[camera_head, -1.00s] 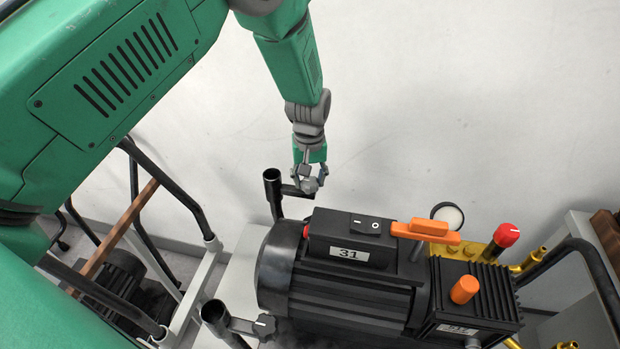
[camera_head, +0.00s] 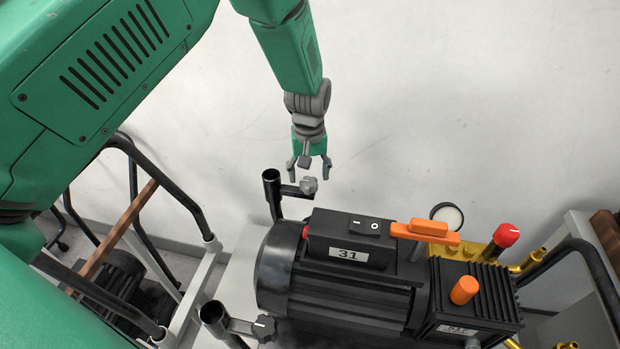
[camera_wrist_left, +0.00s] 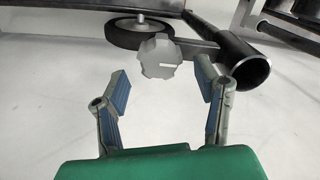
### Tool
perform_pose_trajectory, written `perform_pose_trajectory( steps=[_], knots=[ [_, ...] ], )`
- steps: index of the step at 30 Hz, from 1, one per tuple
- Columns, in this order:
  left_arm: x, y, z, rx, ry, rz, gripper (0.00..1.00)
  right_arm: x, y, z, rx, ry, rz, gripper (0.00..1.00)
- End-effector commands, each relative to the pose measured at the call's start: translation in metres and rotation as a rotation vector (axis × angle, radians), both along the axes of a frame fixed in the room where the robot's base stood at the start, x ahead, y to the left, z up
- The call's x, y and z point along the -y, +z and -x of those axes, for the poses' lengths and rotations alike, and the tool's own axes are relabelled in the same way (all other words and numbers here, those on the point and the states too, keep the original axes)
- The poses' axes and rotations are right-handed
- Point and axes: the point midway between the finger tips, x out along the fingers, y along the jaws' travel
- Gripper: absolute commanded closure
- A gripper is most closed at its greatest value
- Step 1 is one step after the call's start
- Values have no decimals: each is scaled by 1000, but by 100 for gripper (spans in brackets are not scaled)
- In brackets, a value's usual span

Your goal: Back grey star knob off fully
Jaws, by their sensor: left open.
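The grey star knob (camera_head: 309,185) sits at the end of a short black arm beside an upright black tube (camera_head: 271,184), behind the motor. My left gripper (camera_head: 310,174) is open just above and behind this knob, with its fingers apart and nothing between them. In the left wrist view the knob (camera_wrist_left: 158,57) lies ahead of and between the open fingertips (camera_wrist_left: 163,88), clear of both. A second dark star knob (camera_head: 264,326) is on the lower tube (camera_head: 215,314) at the front left of the motor. My right gripper is not in view.
A black motor unit (camera_head: 345,290) with an orange lever (camera_head: 424,232) and a red-capped knob (camera_head: 506,235) fills the lower right. Black trolley handles (camera_head: 165,190) stand at the left. A wheel (camera_wrist_left: 139,33) shows in the left wrist view. Bare wall lies behind.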

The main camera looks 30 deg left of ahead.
Motion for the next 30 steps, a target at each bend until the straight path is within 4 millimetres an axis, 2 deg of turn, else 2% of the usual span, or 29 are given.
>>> perform_pose_trajectory(
  steps=[1, 6, 13, 18, 30],
  knots=[
    [0, 13, -1, 4, 0, -1, 43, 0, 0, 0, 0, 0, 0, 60],
    [0, 50, -2, 4, 0, 0, 43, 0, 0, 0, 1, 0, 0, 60],
    [1, 86, -3, 1, 0, 0, 43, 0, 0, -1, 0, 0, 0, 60],
    [1, 95, -2, -1, 0, 0, 43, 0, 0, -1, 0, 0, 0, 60],
    [0, 96, -2, -1, 0, 0, 43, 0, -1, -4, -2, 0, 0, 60]
  ],
)
